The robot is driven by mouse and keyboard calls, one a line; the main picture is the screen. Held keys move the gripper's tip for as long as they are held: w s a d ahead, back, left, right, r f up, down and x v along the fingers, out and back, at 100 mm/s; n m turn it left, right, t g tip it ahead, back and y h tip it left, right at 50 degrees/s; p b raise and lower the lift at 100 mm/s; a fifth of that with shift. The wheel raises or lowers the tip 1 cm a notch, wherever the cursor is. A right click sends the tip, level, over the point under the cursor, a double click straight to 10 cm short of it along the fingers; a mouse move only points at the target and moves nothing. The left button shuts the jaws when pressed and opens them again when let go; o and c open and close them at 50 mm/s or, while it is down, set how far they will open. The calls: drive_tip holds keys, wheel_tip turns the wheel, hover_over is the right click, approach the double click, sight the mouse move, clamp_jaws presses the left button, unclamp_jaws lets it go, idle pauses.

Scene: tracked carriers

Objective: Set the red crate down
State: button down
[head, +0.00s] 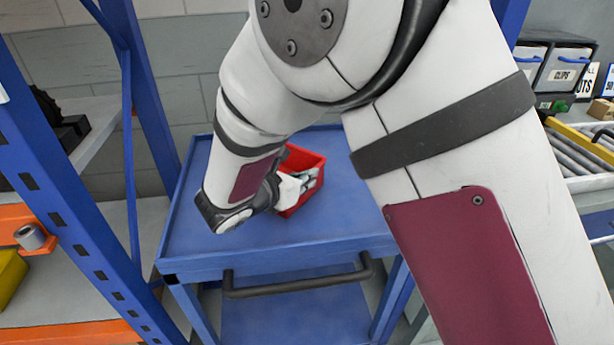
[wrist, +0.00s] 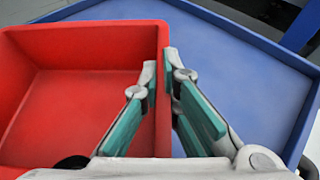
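The red crate (head: 309,160) is over the blue trolley top (head: 205,235) in the head view, partly hidden behind my gripper (head: 308,181). In the wrist view the red crate (wrist: 75,80) fills the left side, and what shows of its inside is empty. My gripper (wrist: 163,68) straddles the crate's right wall, one teal-padded finger inside and one outside. The fingertips are close together with the wall between them, so it is shut on that wall. The crate looks about level. I cannot tell whether its base touches the trolley top.
The trolley has a raised rim and a dark handle (head: 295,287) at the front. Bare trolley top shows left of the crate in the head view. A blue rack post (head: 65,190) stands at left, and shelves with grey bins (head: 565,68) at right.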

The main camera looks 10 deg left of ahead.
drive_tip(key=shift+f, duration=0.1)
drive_tip(key=c, duration=1.8)
unclamp_jaws()
